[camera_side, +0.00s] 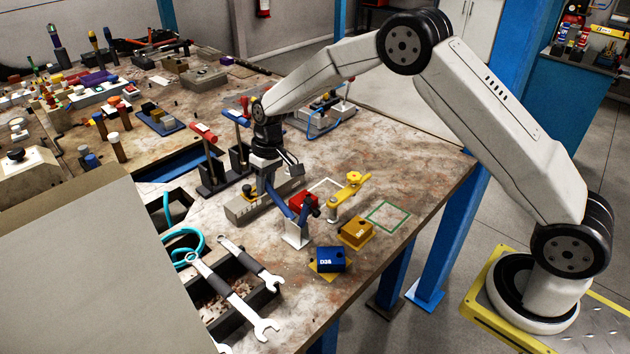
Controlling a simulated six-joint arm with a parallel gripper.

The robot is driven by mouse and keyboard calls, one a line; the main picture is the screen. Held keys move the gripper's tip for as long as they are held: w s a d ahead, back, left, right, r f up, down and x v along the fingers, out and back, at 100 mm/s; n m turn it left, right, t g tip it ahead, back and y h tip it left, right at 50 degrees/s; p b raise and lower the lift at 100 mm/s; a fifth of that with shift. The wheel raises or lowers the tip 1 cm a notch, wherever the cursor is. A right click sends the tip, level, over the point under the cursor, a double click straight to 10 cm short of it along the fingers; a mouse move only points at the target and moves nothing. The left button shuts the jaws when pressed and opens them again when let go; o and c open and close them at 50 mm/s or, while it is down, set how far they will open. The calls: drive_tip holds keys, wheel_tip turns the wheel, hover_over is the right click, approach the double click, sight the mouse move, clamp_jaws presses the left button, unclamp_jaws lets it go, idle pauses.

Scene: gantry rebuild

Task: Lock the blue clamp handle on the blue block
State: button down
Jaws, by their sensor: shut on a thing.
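The blue block (331,260), marked D35, sits on a yellow plate near the front edge of the table. The blue clamp handle (283,208) slants up and left from its white base (296,237), which stands left of the blue block. My gripper (268,186) points down and is shut on the upper end of the blue handle. Its fingers partly hide that end. The blue clamp's dark arm end (311,205) appears raised, up and left of the blue block and apart from it.
A red block (299,200) stands close behind the blue clamp. A yellow clamp (350,188) and a yellow block (357,231) stand to the right. Wrenches (230,290) lie over dark bins at front left. A green square outline (388,215) marks clear table at right.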

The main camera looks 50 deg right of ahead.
sight(267, 188)
drive_tip(key=shift+s+r+t, duration=0.65)
drive_tip(key=shift+r+t, duration=0.25)
drive_tip(key=shift+t, duration=0.3)
drive_tip(key=shift+s+r+t, duration=0.65)
drive_tip(key=shift+s+t, duration=0.05)
drive_tip(key=shift+t, duration=0.4)
drive_tip(key=shift+s+r+t, duration=0.2)
drive_tip(key=shift+s+t, duration=0.05)
drive_tip(key=shift+t, duration=0.15)
drive_tip(key=shift+c, duration=2.4)
unclamp_jaws()
drive_tip(key=shift+s, duration=0.1)
drive_tip(key=v, duration=0.7)
drive_tip(key=shift+s+r, duration=0.15)
drive_tip(key=shift+r, duration=0.15)
drive_tip(key=shift+d, duration=0.1)
